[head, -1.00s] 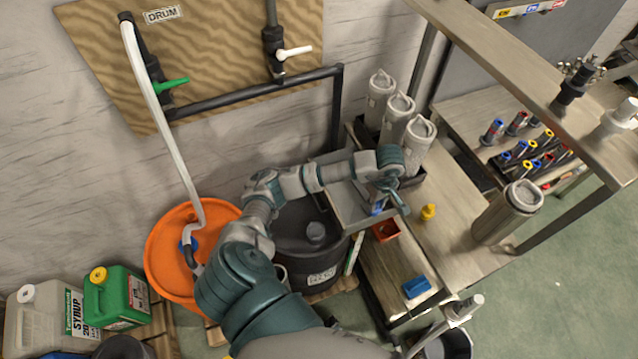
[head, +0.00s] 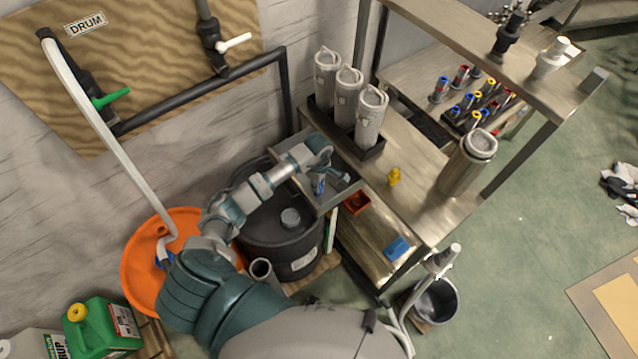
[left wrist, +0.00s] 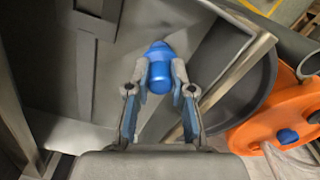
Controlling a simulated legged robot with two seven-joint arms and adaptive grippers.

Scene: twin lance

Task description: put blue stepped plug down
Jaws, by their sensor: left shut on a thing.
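The blue stepped plug (left wrist: 159,70) is between the fingers of my left gripper (left wrist: 160,82) in the left wrist view, with its narrower rounded end pointing away from the wrist. In the head view my left gripper (head: 330,187) is over the grey tray (head: 284,148) at the left end of the bench, and a small bit of blue (head: 318,186) shows by the fingers. I cannot tell whether the plug touches the tray floor. My right gripper is not in view.
A black drum (head: 258,222) stands below and left of the tray. A red-brown bin (head: 356,203), a blue block (head: 397,247) and a yellow plug (head: 394,176) are on the bench to the right. Several grey canisters (head: 371,113) stand behind the tray.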

